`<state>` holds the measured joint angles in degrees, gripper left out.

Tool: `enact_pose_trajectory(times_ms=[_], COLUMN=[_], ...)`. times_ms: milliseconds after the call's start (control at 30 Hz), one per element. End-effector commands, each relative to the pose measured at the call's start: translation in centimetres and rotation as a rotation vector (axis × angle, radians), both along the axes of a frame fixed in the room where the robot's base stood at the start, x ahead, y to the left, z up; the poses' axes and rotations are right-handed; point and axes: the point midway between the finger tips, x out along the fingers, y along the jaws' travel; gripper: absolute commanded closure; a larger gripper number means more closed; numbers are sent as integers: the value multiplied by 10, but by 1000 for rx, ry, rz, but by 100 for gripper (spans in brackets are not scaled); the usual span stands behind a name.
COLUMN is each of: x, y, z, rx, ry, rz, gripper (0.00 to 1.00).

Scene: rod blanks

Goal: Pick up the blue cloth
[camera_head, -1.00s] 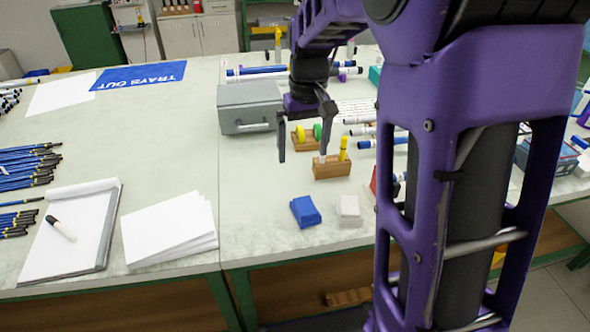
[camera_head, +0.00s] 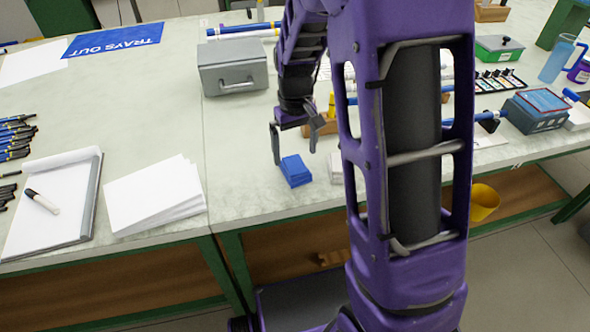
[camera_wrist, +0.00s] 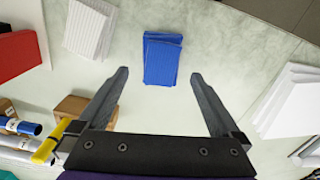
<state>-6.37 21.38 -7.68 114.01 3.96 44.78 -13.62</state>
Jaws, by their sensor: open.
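The blue cloth (camera_head: 295,170) is a folded stack lying on the pale bench top near its front edge. In the wrist view the blue cloth (camera_wrist: 161,59) lies beyond the fingertips, roughly centred between them. My gripper (camera_head: 295,158) is open and empty, hanging just behind and above the cloth. Its two fingers (camera_wrist: 159,73) show spread apart in the wrist view, with bare bench between them. No contact with the cloth shows.
A white folded cloth (camera_wrist: 89,27) lies beside the blue one. A wooden block (camera_wrist: 84,110) and a red object (camera_wrist: 19,55) are near. A grey box (camera_head: 232,66) stands behind. White paper sheets (camera_head: 155,195) lie to the left, near the bench's front edge.

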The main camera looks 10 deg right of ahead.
Motion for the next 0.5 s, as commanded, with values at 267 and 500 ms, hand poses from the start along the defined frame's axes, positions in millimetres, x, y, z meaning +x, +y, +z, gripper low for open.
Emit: enact_pose_trajectory(times_ms=[267,500], x=[-3,-2], y=[1,1], z=[-41,-46], rx=[-1,0], ry=[3,1], rz=[-1,0], gripper=[0,0])
